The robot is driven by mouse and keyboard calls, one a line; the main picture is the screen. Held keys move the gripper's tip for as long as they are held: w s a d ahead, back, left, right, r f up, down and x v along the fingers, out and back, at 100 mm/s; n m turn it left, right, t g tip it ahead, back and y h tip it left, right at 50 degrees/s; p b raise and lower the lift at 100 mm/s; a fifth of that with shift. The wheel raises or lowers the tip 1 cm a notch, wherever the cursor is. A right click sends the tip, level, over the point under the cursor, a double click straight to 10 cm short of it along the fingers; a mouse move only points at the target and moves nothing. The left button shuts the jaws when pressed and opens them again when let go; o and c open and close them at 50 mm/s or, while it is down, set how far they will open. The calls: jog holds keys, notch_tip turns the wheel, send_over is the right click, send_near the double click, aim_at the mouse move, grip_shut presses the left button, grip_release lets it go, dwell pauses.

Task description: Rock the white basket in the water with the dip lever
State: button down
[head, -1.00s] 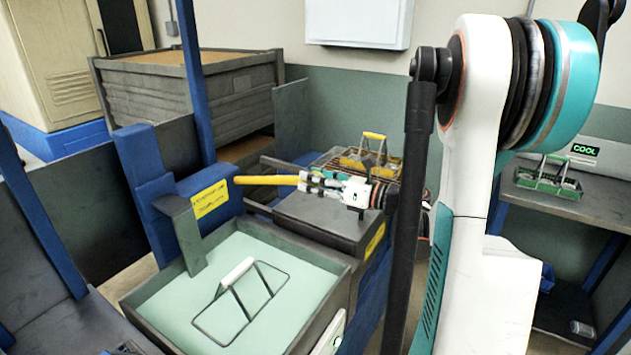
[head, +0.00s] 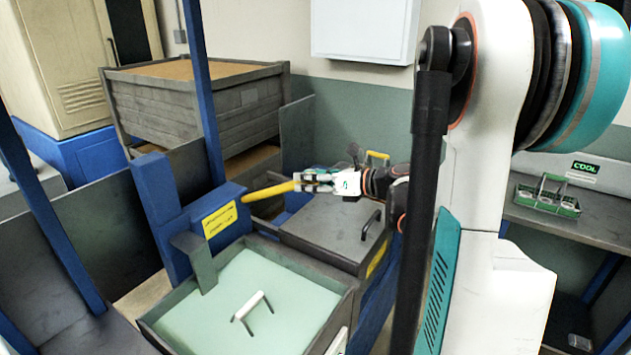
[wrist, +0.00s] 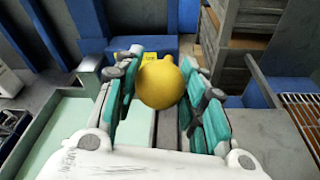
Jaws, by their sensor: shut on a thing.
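The yellow dip lever (head: 268,191) sticks out from a blue post and slopes up towards my gripper. My gripper (head: 300,182) is shut on its outer end. In the wrist view the lever's round yellow end (wrist: 160,83) sits between the teal finger pads of my gripper (wrist: 162,90). The white basket's handle (head: 248,305) stands out of the pale green water (head: 290,290) in the tank. The basket's body and rim are hidden below the surface.
A grey lidded box (head: 330,232) with a black handle stands beside the tank, under my gripper. A green carrier (head: 547,195) stands on the right bench by the COOL sign. A wooden crate (head: 200,100) is behind the blue post.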

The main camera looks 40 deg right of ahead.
jog(key=w+r, duration=0.1)
jog(key=r+p, duration=0.1)
jog(key=w+r, duration=0.1)
jog(key=r, duration=0.1)
jog(key=shift+w+a+p, duration=0.3)
jog(key=shift+a+p, duration=0.05)
jog(key=shift+p, duration=0.05)
jog(key=c, duration=1)
grip_release()
jog(key=shift+s, duration=0.1)
jog(key=shift+s, duration=0.2)
jog(key=v, duration=1.1)
jog(key=shift+s, duration=0.2)
jog(key=shift+d+r, duration=0.1)
